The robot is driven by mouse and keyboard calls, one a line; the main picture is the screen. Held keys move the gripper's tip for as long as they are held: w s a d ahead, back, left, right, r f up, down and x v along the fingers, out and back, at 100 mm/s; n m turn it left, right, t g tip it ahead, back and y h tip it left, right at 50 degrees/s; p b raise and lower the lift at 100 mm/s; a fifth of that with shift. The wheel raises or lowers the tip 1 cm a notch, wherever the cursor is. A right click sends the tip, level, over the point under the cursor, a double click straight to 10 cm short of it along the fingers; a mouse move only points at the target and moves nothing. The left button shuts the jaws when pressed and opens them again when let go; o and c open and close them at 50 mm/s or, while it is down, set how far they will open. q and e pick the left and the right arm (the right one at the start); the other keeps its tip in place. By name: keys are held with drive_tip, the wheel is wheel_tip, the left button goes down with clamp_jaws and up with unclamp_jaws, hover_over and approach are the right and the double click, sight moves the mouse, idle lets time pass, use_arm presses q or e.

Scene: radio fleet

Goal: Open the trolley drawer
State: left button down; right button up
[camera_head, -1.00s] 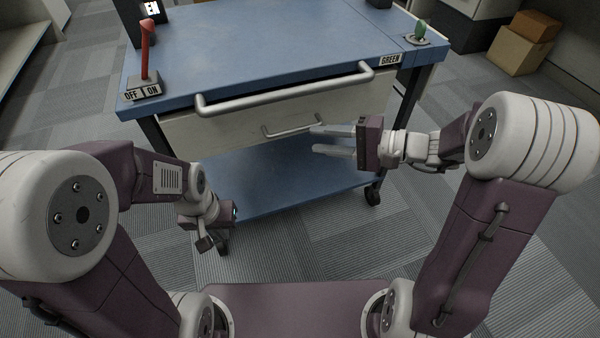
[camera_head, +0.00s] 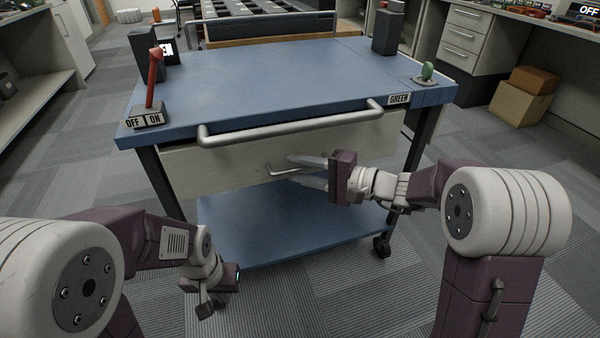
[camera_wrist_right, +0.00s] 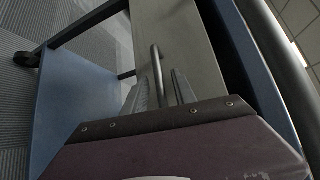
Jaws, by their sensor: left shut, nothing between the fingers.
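The trolley (camera_head: 260,85) has a blue top and a pale drawer (camera_head: 215,170) under its front edge. The drawer looks closed. Its small metal handle (camera_head: 280,172) is partly hidden by my right gripper (camera_head: 305,171). In the right wrist view, the fingers of my right gripper (camera_wrist_right: 162,95) are apart, and the handle (camera_wrist_right: 157,70) shows between them. I cannot tell whether they touch it. My left gripper (camera_head: 204,304) is shut and empty, low in front of the trolley's left side, away from the drawer.
A thick push bar (camera_head: 290,128) runs above the drawer. A red lever (camera_head: 153,80) with an OFF/ON label and a green knob (camera_head: 427,72) stand on the top. The blue lower shelf (camera_head: 270,230) is bare. Cardboard boxes (camera_head: 520,100) sit on the floor at the right.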

drive_tip(key=shift+c, duration=0.3)
clamp_jaws()
idle(1.1)
